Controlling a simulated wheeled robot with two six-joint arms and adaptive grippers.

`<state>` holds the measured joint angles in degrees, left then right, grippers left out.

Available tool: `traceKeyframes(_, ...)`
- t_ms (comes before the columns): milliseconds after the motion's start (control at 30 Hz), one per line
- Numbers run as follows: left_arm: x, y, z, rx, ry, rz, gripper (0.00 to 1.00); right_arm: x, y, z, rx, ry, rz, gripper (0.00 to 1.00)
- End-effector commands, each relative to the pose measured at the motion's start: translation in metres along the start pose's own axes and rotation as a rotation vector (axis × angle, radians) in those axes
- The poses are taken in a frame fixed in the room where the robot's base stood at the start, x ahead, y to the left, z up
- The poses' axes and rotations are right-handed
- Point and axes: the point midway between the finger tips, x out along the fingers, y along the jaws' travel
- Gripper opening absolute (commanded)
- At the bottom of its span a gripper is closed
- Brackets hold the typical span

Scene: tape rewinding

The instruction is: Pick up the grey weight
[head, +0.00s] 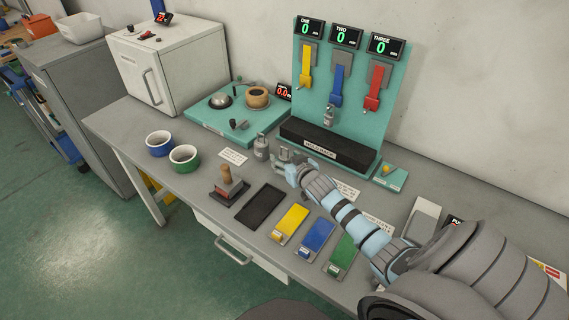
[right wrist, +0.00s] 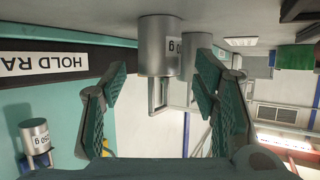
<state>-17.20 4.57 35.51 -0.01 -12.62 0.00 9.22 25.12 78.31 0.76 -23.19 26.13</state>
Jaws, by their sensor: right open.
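My right gripper (head: 282,159) reaches over the table from the right, low in front of the hold rack. In the right wrist view, which is upside down, its fingers (right wrist: 168,95) are open. Another grey weight (head: 329,116) hangs from the blue strap. My left gripper is not in view.
The teal rack board (head: 347,80) with its dark ledge (head: 325,146) stands behind the gripper. A stamp (head: 228,186), a black tray (head: 259,206) and coloured plates lie in front. Blue and green cups (head: 184,158) stand left. A teal scale station (head: 238,112) is behind left.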

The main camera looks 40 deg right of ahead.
Motion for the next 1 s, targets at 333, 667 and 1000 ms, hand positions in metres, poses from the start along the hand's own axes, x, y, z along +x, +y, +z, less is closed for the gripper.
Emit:
traceKeyframes(333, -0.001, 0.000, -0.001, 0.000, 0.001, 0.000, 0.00, -0.001, 0.000, -0.001, 0.000, -0.001, 0.000, 0.20)
traceKeyframes(667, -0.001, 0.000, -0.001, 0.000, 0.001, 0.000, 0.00, -0.001, 0.000, -0.002, -0.001, 0.002, -0.001, 0.00)
traceKeyframes(1000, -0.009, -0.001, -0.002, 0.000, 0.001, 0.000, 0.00, -0.010, 0.000, -0.023, -0.002, 0.004, -0.001, 0.00)
